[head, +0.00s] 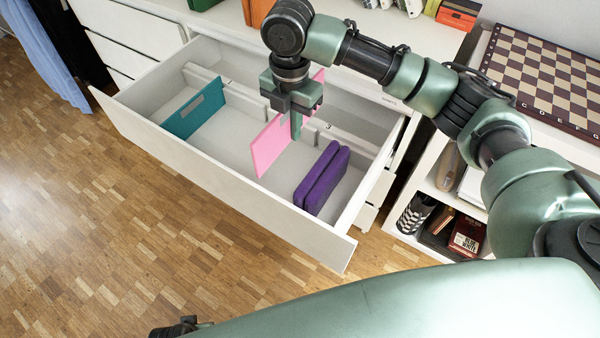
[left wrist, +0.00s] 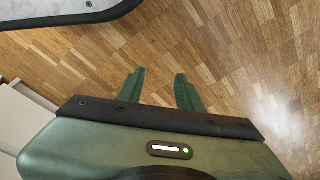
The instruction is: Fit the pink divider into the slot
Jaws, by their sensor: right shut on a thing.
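The pink divider (head: 268,148) is in the open drawer (head: 135,118), upright and slanting across it, between the teal divider and two purple pieces. My right gripper (head: 296,124) is shut on it from above and hides its middle. A white slotted rail (head: 246,97) runs along the drawer; the part near the pink divider is partly hidden by the gripper. I cannot tell whether the pink divider's lower edge sits in a slot. My left gripper (left wrist: 160,92) is open and empty, with bare floor beyond its fingers; in the head view it barely shows at the bottom edge.
The teal divider (head: 194,110) stands in the drawer's left part. Two purple pieces (head: 322,178) stand side by side on the right. A chessboard (head: 545,75) lies at the upper right, above a shelf with small items. Wooden floor (head: 120,215) is clear in front.

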